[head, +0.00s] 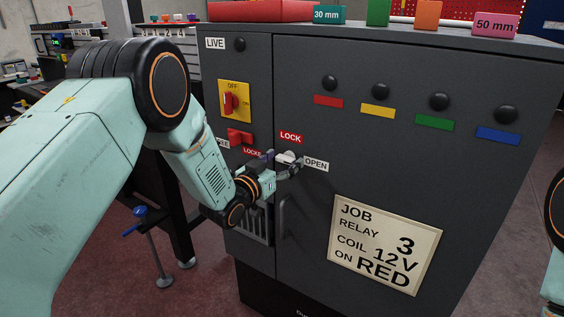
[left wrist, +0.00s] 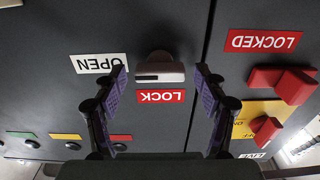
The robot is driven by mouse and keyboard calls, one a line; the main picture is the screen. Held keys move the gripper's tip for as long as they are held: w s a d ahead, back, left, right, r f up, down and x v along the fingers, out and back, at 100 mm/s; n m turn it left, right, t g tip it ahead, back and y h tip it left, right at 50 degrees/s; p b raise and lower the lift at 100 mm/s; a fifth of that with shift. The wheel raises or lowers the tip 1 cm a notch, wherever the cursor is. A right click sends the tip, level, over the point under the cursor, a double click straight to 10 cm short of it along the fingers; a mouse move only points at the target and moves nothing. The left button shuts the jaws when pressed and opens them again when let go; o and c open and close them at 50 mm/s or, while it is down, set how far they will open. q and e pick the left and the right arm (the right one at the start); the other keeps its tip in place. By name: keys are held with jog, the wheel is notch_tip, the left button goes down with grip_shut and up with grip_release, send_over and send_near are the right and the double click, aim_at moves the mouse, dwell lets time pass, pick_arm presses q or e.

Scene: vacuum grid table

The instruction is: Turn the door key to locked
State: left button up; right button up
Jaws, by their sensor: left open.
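The door key (head: 287,157) is a small pale knob on the grey cabinet door, below the red LOCK label (head: 290,137) and left of the white OPEN label (head: 316,165). In the left wrist view, upside down, the key (left wrist: 172,74) lies lengthwise across the picture. Its dark mark is on the end toward OPEN (left wrist: 98,63), not toward LOCK (left wrist: 160,97). My left gripper (head: 285,159) is open at the key. Its fingers (left wrist: 161,76) stand on either side, with gaps between them and the key. My right gripper is out of view.
A black door handle (head: 284,215) is just below the gripper. A red switch (head: 240,136) and a yellow OFF/ON switch (head: 233,101) are to the left. Black knobs (head: 380,91) with coloured labels and a job sign (head: 385,244) are on the door.

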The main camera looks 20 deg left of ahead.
pick_arm(q)
jog(key=shift+c, duration=0.2)
jog(key=c, duration=1.1)
jog(key=n+p, duration=0.1)
jog(key=n, duration=0.8)
jog(key=shift+a+p, duration=0.1)
jog(key=shift+p, duration=0.3)
jog(key=n, duration=0.4)
jog(key=shift+f+n, duration=0.15)
jog(key=shift+n, duration=0.25)
jog(key=shift+n+p, duration=0.4)
jog(key=shift+n, duration=1.6)
